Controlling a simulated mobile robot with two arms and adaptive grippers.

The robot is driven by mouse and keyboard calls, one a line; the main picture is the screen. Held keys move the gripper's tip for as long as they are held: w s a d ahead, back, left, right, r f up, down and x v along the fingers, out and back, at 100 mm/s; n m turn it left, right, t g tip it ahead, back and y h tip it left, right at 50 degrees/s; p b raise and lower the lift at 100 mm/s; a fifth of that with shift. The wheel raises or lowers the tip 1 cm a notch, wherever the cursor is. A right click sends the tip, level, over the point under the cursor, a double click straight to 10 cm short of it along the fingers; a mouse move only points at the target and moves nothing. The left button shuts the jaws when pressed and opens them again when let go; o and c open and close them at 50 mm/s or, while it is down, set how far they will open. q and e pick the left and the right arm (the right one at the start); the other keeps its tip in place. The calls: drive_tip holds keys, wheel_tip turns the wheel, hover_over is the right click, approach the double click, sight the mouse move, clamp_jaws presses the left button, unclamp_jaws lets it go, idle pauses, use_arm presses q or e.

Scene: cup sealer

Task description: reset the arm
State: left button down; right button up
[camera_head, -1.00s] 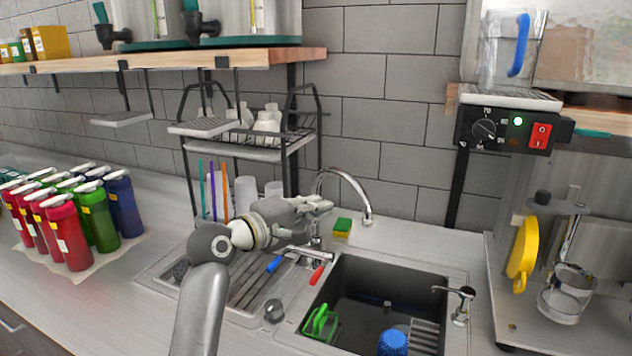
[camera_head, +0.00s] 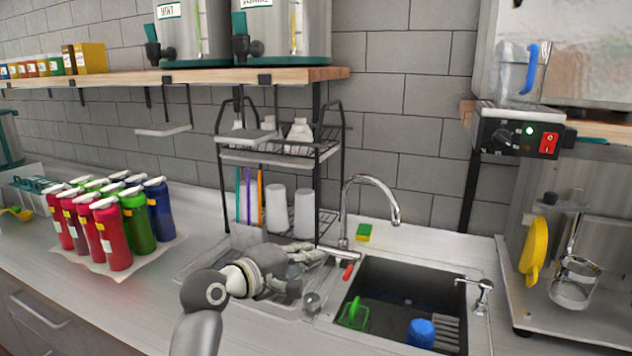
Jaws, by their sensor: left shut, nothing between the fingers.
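My left arm comes up from the bottom of the head view, and my left gripper (camera_head: 312,255) points right over the drainboard, just left of the faucet base. Its fingers look closed, with nothing seen between them. The gripper and wrist hide part of the drainboard (camera_head: 200,262) and the foot of the rack. My right gripper is not in view.
The black sink (camera_head: 400,284) with a blue brush (camera_head: 420,333) and a green item (camera_head: 353,313) is right of the gripper. The faucet (camera_head: 372,183) and two-tier rack (camera_head: 280,155) stand behind. Colored bottles (camera_head: 110,225) stand left. Counter between bottles and drainboard is clear.

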use_arm(q)
drive_tip(key=s+a+f+m+g+y, duration=0.2)
drive_tip(key=s+a+f+y, duration=0.15)
drive_tip(key=s+f, duration=0.6)
drive_tip(key=s+a+f+m+g+y, duration=0.15)
drive_tip(key=s+a+f, duration=0.4)
drive_tip(key=f, duration=0.75)
drive_tip(key=s+a+f+m+g+y, duration=0.2)
drive_tip(key=s+a+f, duration=0.1)
drive_tip(key=s, duration=0.5)
drive_tip(key=s+a+f+m+g+y, duration=0.15)
drive_tip(key=s+a+f, duration=0.25)
drive_tip(key=s, duration=0.5)
drive_tip(key=s+a+f+m+g+y, duration=0.1)
drive_tip(key=s+a+f+m+y, duration=0.15)
drive_tip(key=s, duration=0.55)
wheel_tip(320, 180, down, 27)
drive_tip(key=s+g+b, duration=0.1)
drive_tip(key=g, duration=0.1)
drive_tip(key=s+a+f+b, duration=0.1)
drive_tip(key=s+a+f, duration=0.2)
drive_tip(key=s+f, duration=1.4)
drive_tip(key=shift+s+f+g, duration=0.15)
drive_tip(key=shift+f+g, duration=0.1)
drive_tip(key=shift+g, duration=0.15)
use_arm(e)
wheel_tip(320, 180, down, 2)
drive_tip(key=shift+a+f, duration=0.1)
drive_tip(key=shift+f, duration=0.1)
